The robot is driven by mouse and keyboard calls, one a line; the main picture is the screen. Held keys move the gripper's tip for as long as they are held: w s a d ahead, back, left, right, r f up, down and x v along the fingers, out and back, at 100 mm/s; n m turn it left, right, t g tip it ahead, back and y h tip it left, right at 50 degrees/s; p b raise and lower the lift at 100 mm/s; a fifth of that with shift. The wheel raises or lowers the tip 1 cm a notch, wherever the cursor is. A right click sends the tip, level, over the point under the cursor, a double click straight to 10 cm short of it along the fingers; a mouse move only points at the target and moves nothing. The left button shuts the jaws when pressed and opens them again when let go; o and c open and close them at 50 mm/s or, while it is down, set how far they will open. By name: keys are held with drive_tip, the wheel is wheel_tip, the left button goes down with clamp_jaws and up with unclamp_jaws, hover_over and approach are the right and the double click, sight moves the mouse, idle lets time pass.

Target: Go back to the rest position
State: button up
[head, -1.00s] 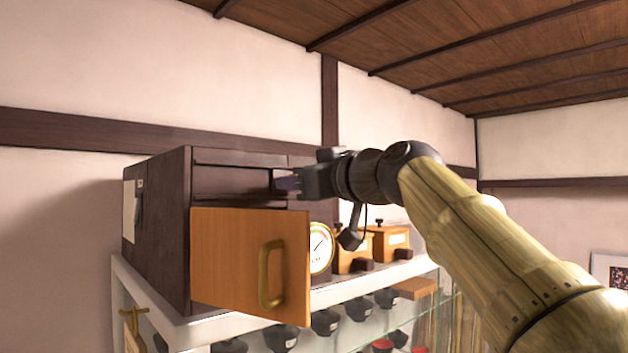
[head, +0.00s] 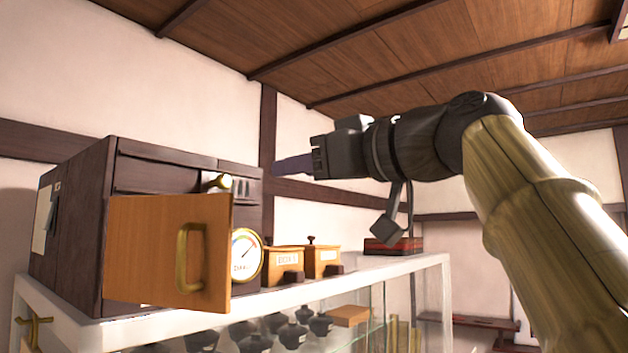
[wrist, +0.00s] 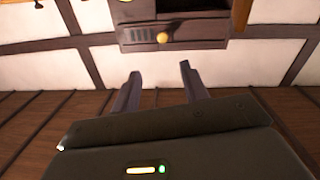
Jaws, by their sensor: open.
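My gripper (head: 292,164) is raised in the head view, to the right of a dark wooden cabinet (head: 75,235) and above the shelf top. In the wrist view my gripper (wrist: 157,78) has its two fingers apart with nothing between them. The cabinet's front (wrist: 190,32) shows upside down beyond the fingertips, apart from them. My arm reaches in from the right of the head view. No rest position is marked in these frames.
The cabinet's orange door (head: 150,250) with a brass handle stands open. A round gauge (head: 246,256), small wooden boxes (head: 284,260) and a red-black box (head: 392,246) stand on the white-edged glass case (head: 440,268). Dark pots (head: 255,342) sit inside. The air around my gripper looks clear.

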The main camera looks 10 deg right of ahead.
drive_tip(key=shift+s+d, duration=0.35)
drive_tip(key=shift+s, duration=0.1)
drive_tip(key=w+d+f+m+g+h, duration=0.1)
drive_tip(key=w+d+f+m+h, duration=0.15)
drive_tip(key=w+f, duration=0.45)
drive_tip(key=w+d+f+m+h, duration=0.2)
drive_tip(key=w+f+m, duration=0.25)
drive_tip(key=f, duration=0.55)
wheel_tip(320, 180, down, 20)
drive_tip(key=w+d+m+g+h, duration=0.2)
drive_tip(key=w+m+g+h, duration=0.1)
drive_tip(key=h, duration=0.1)
drive_tip(key=s+f+g+h, duration=0.1)
drive_tip(key=s+f+g, duration=0.1)
drive_tip(key=s+f, duration=0.4)
drive_tip(key=s+f+g+h, duration=0.1)
drive_tip(key=s+f, duration=0.6)
drive_tip(key=f, duration=0.9)
drive_tip(key=s+d+f+g+h, duration=0.1)
drive_tip(key=s+f+g, duration=0.3)
drive_tip(key=f, duration=0.7)
drive_tip(key=s, duration=0.2)
drive_tip(key=shift+s, duration=0.4)
